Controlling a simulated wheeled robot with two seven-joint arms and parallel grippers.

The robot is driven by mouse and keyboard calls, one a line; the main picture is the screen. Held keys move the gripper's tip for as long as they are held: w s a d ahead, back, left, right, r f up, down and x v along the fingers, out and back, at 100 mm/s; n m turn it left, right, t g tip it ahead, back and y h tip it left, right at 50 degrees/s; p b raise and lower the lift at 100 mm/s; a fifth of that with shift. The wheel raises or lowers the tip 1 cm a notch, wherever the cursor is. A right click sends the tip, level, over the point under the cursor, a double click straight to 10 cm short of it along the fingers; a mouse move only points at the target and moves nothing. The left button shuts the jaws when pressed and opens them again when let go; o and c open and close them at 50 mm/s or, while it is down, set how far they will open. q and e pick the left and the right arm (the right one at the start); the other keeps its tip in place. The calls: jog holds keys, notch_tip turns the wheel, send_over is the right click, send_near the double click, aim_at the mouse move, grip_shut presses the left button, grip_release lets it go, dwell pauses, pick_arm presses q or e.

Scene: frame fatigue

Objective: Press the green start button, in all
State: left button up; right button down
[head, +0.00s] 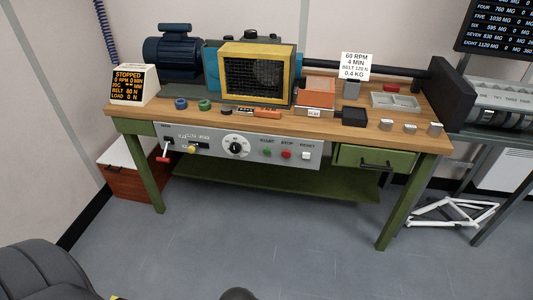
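The green start button (267,153) is on the grey control panel (217,147) along the front of the workbench, under the label START. The red stop button (286,155) and the white reset button (306,156) are to its right. A dial (235,146) is to its left. The display (132,84) at the bench's left end reads STOPPED, with 0 RPM, 0 MIN, belt 80 N and load 0 N. Nothing covers the start button. Neither of my grippers can be made out in the head view.
The wooden bench top (385,140) bears a blue motor (172,52), a yellow-framed guard (257,74) and small parts. A card (355,66) reads 60 RPM, 4 MIN, belt 120 N, 0.4 KG. Grey floor (290,240) before the bench is clear.

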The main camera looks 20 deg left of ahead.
pick_arm(q)
grip_shut()
dwell(1.4)
